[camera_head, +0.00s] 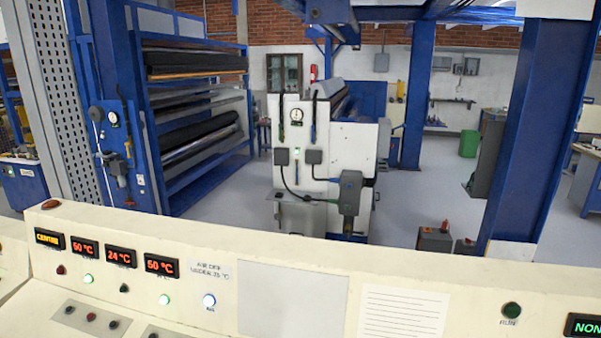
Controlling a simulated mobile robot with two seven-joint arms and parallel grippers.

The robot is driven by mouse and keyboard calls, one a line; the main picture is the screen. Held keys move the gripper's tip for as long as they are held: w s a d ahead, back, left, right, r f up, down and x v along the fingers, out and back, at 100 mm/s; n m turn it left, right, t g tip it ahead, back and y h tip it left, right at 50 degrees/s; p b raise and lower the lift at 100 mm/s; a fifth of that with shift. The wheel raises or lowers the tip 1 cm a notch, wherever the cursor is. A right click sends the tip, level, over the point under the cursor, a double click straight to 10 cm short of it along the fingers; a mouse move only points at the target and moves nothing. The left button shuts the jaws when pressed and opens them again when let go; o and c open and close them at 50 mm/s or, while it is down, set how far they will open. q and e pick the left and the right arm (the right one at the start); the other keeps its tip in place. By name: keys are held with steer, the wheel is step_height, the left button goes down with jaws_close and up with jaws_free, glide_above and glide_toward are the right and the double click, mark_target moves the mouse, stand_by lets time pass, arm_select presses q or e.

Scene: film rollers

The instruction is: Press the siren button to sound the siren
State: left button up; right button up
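A cream control panel (300,265) runs across the bottom of the head view. No button on it is legibly marked as the siren. A lit white-blue button (209,300) is left of centre. Lit green buttons (87,280) and small dark red knobs (61,270) sit under the displays. A small brownish round piece (50,204) is on the panel's top edge at the left. Neither of my grippers is in view.
The panel carries red digital displays (159,265), a blank grey plate (292,299) and a lined white sheet (402,314). Behind it stand a white machine (345,150), a blue roller rack (190,185) and a blue column (535,120). The space just above the panel looks clear.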

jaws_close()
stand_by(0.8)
